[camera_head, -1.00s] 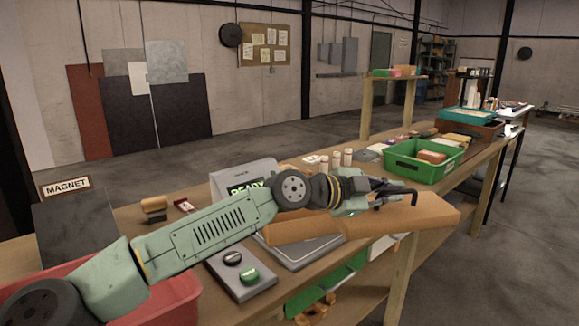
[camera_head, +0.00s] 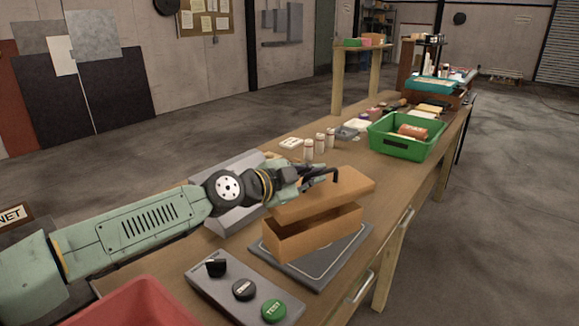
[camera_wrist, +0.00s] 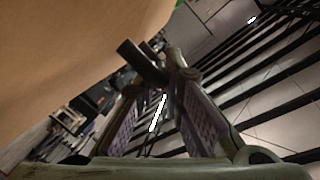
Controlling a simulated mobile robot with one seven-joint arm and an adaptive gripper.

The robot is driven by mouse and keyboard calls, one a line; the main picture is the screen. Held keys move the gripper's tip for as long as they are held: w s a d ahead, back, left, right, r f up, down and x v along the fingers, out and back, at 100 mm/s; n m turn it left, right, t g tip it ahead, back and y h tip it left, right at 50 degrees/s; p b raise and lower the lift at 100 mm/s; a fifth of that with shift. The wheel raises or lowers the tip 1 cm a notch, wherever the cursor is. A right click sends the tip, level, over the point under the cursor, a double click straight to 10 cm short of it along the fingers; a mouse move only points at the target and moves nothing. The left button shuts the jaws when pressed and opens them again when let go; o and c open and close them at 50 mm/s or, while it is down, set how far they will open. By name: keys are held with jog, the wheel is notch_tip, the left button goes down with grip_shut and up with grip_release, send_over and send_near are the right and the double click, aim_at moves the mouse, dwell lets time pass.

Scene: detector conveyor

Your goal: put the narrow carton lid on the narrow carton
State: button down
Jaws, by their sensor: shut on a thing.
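The narrow carton (camera_head: 318,234) is an open tan box on the grey plate in the head view. The narrow carton lid (camera_head: 345,189) is a flat tan piece above the carton, tilted and overlapping it in the picture. A dark gap shows between lid and carton at the near side. My gripper (camera_head: 318,178) is shut on the lid at its far left side. In the wrist view the lid (camera_wrist: 70,55) fills the upper left, beside the gripper fingers (camera_wrist: 160,75). The exact grip contact is hidden.
The grey plate (camera_head: 340,262) lies under the carton. A button panel (camera_head: 235,292) with a green TEST button is in front. A green bin (camera_head: 405,150) stands at the right, with small white bottles (camera_head: 320,143) behind the lid. A red bin (camera_head: 140,305) is at the near left.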

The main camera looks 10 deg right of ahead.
aim_at(310, 189)
jog(key=shift+w+a+f, duration=0.15)
jog(key=shift+w+a, duration=0.2)
jog(key=shift+s+d+f, duration=0.1)
jog(key=shift+f, duration=0.85)
jog(key=shift+f+b, duration=0.55)
jog(key=shift+f, duration=0.4)
jog(key=shift+f+b, duration=0.9)
jog(key=shift+f, duration=0.7)
jog(key=c, duration=1.6)
grip_release()
jog(key=shift+c, duration=0.2)
